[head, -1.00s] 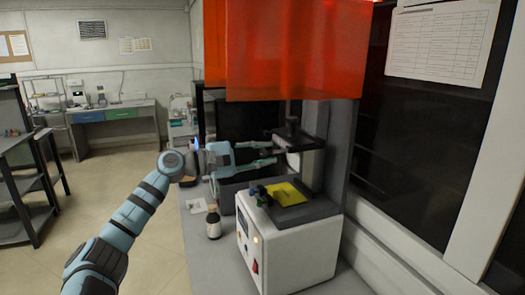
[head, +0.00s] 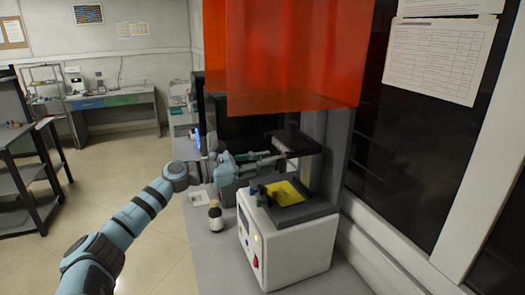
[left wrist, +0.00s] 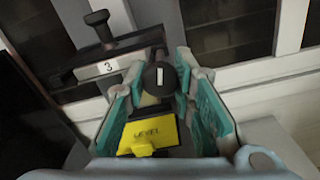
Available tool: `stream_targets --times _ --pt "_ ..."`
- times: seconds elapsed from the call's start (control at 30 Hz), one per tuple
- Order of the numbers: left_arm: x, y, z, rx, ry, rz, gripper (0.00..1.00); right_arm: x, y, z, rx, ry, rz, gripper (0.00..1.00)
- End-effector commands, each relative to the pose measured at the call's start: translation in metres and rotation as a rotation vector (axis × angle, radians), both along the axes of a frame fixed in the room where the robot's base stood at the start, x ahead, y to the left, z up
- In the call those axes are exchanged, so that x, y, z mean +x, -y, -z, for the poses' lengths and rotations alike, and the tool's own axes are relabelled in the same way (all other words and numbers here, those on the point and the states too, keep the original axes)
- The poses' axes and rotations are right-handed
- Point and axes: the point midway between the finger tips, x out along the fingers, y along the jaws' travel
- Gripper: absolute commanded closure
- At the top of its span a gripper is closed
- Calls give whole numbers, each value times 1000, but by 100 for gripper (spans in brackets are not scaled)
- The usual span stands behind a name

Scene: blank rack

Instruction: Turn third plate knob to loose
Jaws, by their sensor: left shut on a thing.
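The black knob (left wrist: 158,78) with a white line mark sits between my left gripper's fingers in the left wrist view. The holder (head: 297,140) also shows in the head view, above the printer's bed. My left gripper (head: 276,157) reaches it from the left and is shut on the knob; its fingers (left wrist: 160,68) stand on both sides of it. The white line looks upright in the left wrist view. In the head view the knob is hidden by the fingers. My right gripper is out of view.
A yellow card reading LEVEL (left wrist: 147,133) lies on the bed below. A raised orange cover (head: 290,55) hangs above. A black T-handle (left wrist: 98,20) tops the holder.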

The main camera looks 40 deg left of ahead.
Motion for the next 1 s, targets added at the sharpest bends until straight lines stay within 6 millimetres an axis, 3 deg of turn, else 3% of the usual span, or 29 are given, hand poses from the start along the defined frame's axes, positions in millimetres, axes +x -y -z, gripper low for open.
stream_targets --times 0.1,0.33,1.0 --pt "0 0 -5 -74 -42 0 100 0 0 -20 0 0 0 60" --pt "0 1 -3 -182 -96 1 100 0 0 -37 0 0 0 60" --pt "0 1 0 -237 -124 2 100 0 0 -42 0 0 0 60"
